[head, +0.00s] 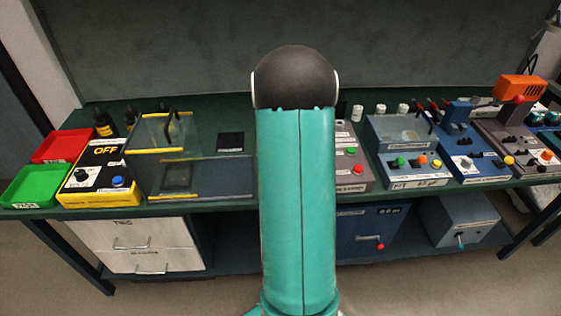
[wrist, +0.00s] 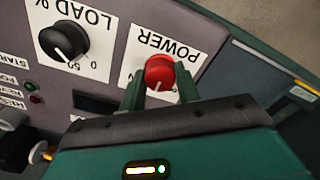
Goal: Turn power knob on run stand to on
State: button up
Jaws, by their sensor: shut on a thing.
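The red power knob (wrist: 159,70) sits on a white label marked POWER, which appears upside down in the wrist view. A pale pointer mark shows at the knob's lower edge, pointing down in the picture. My gripper (wrist: 159,82) has its two green fingers on either side of the knob and is shut on it. The lower part of the label is partly hidden by the fingers, so the position marks are not fully readable. The grey run stand panel (wrist: 118,70) carries this label. In the head view my arm hides my gripper and the knob.
A black LOAD % knob (wrist: 64,41) is beside the power label. Small green and red buttons (wrist: 32,92) are at the left. In the head view, a yellow box reading OFF (head: 100,170), red and green trays and several device stands line the green bench.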

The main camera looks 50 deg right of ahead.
jog(key=m, duration=0.4)
jog(key=shift+w+m, duration=0.15)
jog(key=shift+m, duration=2.45)
jog(key=o, duration=1)
notch_tip(320, 180, up, 14)
jog(key=shift+f, duration=0.1)
